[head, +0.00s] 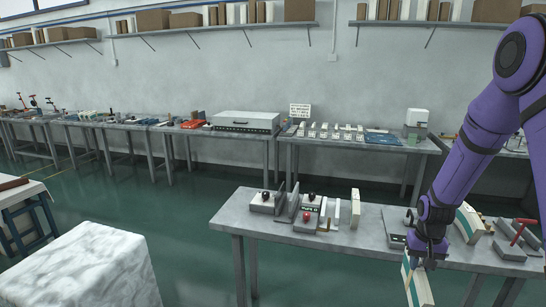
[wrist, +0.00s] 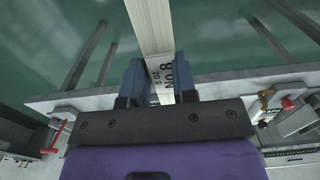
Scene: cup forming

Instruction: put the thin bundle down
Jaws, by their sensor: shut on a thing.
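My gripper (head: 426,256) is shut on a thin cream bundle (head: 418,286) and holds it hanging in front of the grey metal table (head: 345,241). The bundle has green on its side and is slightly tilted in the head view. In the wrist view the bundle (wrist: 152,25) stands between the two dark fingers (wrist: 160,82). Its label reads "No 8" and "8 oz". There it reaches out past the table edge (wrist: 85,98), over the green floor. The head view cuts off close to the bundle's lower end.
On the table, an upright cream slab (head: 355,208) stands right of grey fixtures with a red knob (head: 306,216). A larger cream bundle (head: 469,222) stands behind my arm. A red-handled tool (head: 520,232) lies at the right. Bare tabletop shows along the front. A marble-like white block (head: 85,265) is at the lower left.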

